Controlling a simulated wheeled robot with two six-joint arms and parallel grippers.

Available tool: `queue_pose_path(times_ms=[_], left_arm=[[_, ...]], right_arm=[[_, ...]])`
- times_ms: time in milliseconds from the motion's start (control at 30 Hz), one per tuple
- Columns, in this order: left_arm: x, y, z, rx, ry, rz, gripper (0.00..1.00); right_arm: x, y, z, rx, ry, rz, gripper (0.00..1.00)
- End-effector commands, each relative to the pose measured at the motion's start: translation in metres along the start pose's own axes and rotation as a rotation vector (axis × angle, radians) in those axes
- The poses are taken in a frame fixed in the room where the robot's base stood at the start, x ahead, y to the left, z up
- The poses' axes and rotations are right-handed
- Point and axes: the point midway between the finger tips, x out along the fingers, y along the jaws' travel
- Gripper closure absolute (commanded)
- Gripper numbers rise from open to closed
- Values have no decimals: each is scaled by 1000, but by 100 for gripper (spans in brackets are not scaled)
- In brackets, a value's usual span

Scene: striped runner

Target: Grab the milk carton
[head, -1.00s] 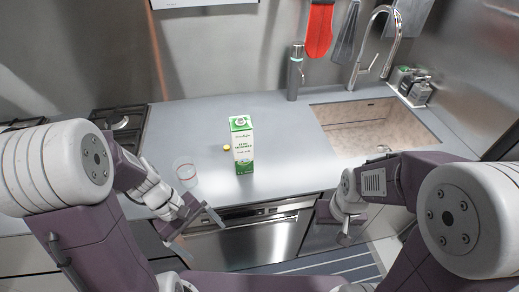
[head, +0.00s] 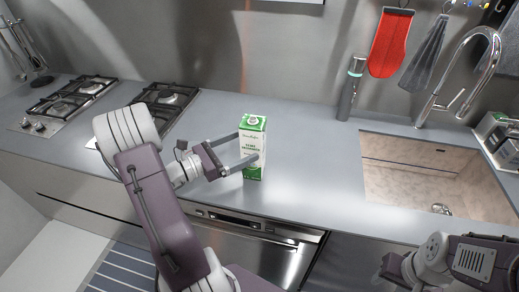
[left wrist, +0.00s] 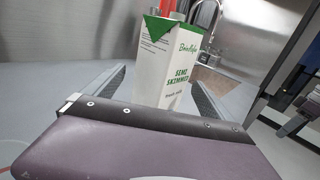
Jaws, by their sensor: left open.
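The milk carton (head: 254,141), white and green, stands upright on the grey counter, near its front edge. My left gripper (head: 248,147) is open, with one finger on each side of the carton; whether a finger touches it I cannot tell. In the left wrist view the carton (left wrist: 166,65) rises between the two fingers, its lower part hidden by the gripper body. My right gripper (head: 388,268) is low at the bottom right, away from the carton, and its jaws are unclear.
A sink (head: 420,170) with a tall tap (head: 471,88) is at the right. A grey bottle (head: 350,91) stands behind it on the left. Hobs (head: 163,103) are at the left. The counter between carton and sink is clear.

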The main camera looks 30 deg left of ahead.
Motion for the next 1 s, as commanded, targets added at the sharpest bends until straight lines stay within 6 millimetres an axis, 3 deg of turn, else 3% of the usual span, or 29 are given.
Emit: queue_pose_path(times_ms=[100, 300, 600, 833, 1000], left_arm=[[19, -2, 1, 1, 0, -6, 4], [28, -2, 0, 1, 1, -5, 4], [74, -4, -2, 1, 2, -5, 4], [76, -3, -2, 1, 2, -3, 4], [76, -3, -2, 1, 2, -3, 51]], right_arm=[[-3, 0, 0, 0, 0, 0, 55], [-4, 0, 0, 0, 0, 0, 55], [-11, 0, -1, 0, 0, 0, 55], [-10, 0, -1, 0, 0, 0, 55], [-10, 0, -1, 0, 0, 0, 55]])
